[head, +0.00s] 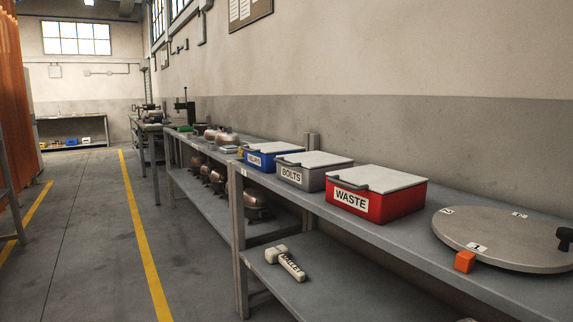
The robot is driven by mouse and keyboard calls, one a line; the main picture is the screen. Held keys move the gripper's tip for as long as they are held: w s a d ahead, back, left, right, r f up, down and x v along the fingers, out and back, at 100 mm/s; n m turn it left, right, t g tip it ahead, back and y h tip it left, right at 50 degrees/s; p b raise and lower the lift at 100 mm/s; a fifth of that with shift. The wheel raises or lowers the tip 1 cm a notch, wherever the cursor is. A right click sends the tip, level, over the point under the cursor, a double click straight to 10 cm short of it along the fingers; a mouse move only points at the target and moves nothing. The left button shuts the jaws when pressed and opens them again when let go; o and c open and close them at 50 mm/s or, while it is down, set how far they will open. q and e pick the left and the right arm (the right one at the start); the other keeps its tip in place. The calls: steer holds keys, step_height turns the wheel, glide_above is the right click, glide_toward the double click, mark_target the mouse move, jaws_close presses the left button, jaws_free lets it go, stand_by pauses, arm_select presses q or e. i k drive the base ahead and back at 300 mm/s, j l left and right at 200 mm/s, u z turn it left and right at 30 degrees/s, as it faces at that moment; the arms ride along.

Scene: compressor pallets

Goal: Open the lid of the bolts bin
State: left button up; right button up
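The bolts bin (301,178) is a grey box labelled BOLTS on the long grey workbench. Its pale lid (315,159) lies flat on top and looks closed, with a dark handle at the front left edge. It stands between a blue bin (265,160) and a red bin labelled WASTE (376,203). The blue bin's label is too small to read surely. Both of those bins also have pale lids lying flat. Neither of my grippers shows in the head view.
A round grey disc (505,243) with numbered labels and an orange block (464,261) sit at the bench's right. A white hammer-like object (287,263) lies on the lower shelf (335,285). Copper-coloured compressors (222,137) stand farther back. The floor (90,240) at left is clear.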

mark_target(314, 159)
steer(key=i+j+z, duration=0.15)
steer(key=z, duration=0.75)
steer(key=i+j+z, duration=0.15)
steer(key=j+z, duration=0.3)
steer(key=j, duration=0.3)
steer(key=j+z, duration=0.45)
steer(key=j, duration=0.3)
